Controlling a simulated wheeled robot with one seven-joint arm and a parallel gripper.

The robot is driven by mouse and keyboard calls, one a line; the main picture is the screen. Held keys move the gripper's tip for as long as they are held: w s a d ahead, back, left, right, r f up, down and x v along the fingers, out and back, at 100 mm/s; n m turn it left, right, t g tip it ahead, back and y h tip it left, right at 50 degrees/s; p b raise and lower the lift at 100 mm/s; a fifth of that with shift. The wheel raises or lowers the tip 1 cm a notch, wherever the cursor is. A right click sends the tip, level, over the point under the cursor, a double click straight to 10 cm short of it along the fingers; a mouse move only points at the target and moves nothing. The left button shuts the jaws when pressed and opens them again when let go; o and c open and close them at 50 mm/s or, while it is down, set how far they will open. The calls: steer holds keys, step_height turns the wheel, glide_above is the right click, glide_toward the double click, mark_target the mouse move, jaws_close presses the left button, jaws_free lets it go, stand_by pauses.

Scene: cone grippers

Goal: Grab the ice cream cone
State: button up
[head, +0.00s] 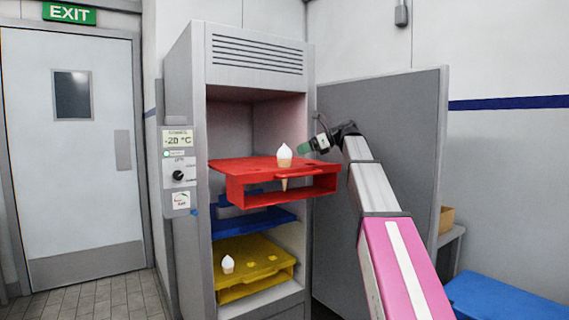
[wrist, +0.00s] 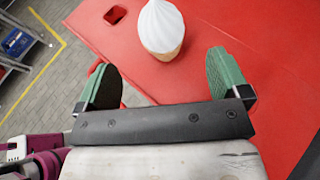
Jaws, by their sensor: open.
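An ice cream cone (head: 285,157) with white swirled top stands upright in the red tray (head: 237,168) that juts from the open freezer. Its tan tip shows below the tray's top plate. My gripper (head: 304,149) is just right of the cone in the head view. In the wrist view the cone (wrist: 161,27) lies ahead of my gripper (wrist: 166,78), roughly between its two green fingers but beyond their tips. The fingers are spread and empty, apart from the cone. A second white-topped cone (head: 228,264) stands in the yellow tray (head: 262,283) lower down.
The freezer (head: 258,55) stands open, with its grey door (head: 420,130) swung to the right behind my arm. A blue tray (head: 262,220) sits between the red and yellow ones. Empty square holes (wrist: 115,14) show in the red tray.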

mark_target(284, 156)
steer(key=x, duration=0.8)
steer(key=shift+w+a+f, duration=0.15)
steer(key=shift+a, duration=0.1)
steer(key=c, duration=0.8)
